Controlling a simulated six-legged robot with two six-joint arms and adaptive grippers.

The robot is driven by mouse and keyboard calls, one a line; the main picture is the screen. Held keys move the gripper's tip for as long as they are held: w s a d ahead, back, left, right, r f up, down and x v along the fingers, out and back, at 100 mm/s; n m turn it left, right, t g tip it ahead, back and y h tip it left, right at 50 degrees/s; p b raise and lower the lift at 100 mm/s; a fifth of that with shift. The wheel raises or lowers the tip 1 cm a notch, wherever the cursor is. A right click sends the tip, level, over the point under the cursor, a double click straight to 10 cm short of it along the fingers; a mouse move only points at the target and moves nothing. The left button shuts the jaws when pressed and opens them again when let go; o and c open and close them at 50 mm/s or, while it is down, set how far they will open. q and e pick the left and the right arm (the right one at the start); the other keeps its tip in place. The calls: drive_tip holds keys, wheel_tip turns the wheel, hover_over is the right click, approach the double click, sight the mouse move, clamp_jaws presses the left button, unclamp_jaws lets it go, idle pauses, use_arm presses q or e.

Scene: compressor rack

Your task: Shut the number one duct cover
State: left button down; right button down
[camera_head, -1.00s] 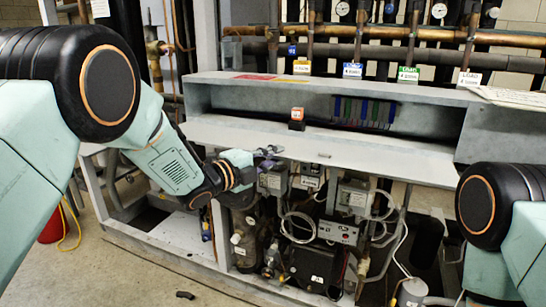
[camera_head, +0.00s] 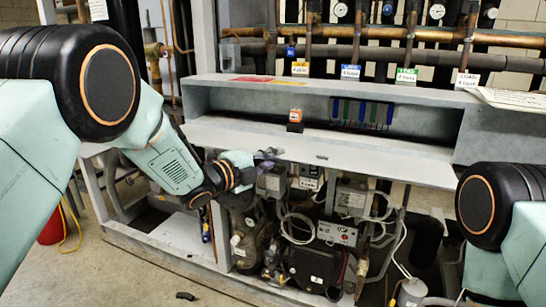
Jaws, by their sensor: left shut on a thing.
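A long grey duct cover (camera_head: 375,163) hangs open along the front of the grey duct, tilted outward below its opening. A small dark slot shows near its lower edge. My left gripper (camera_head: 268,154) is at the cover's lower front edge, left of the slot, and is shut on that edge. The fingertips are small and partly hidden against the cover and the boxes below. My right arm comes in at the right edge, and its gripper is out of view. No number is readable on the cover.
Inside the open duct (camera_head: 235,97) are an orange-and-black device (camera_head: 295,120) and a row of blue and green strips (camera_head: 362,113). Grey electrical boxes (camera_head: 354,196) and hoses crowd below the cover. Labelled pipes stand behind. A red bucket (camera_head: 50,227) is on the floor at left.

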use_arm(q)
drive_tip(key=shift+w+r+n+g+y+p, duration=0.2)
drive_tip(key=shift+r+g+y+p, duration=0.25)
drive_tip(key=shift+r+p, duration=1)
drive_tip(key=shift+w+r+n+g+y+p, duration=0.1)
drive_tip(key=shift+r+n+g+y+p, duration=0.35)
drive_tip(key=shift+p, duration=1.7)
drive_tip(key=shift+w+d+r+m+p, duration=0.15)
drive_tip(key=shift+r+p, duration=0.15)
drive_tip(key=shift+r, duration=0.25)
drive_tip(key=shift+w+r+m+p, duration=0.15)
drive_tip(key=shift+r+p, duration=0.1)
drive_tip(key=shift+r, duration=0.25)
drive_tip(key=shift+w+d+r+h+p, duration=0.15)
drive_tip(key=shift+w+r+p, duration=0.2)
drive_tip(key=shift+r, duration=0.3)
drive_tip(key=shift+w+d+r+h+p, duration=0.15)
drive_tip(key=shift+w+r+p, duration=0.15)
drive_tip(key=shift+r, duration=0.35)
drive_tip(key=shift+w, duration=0.1)
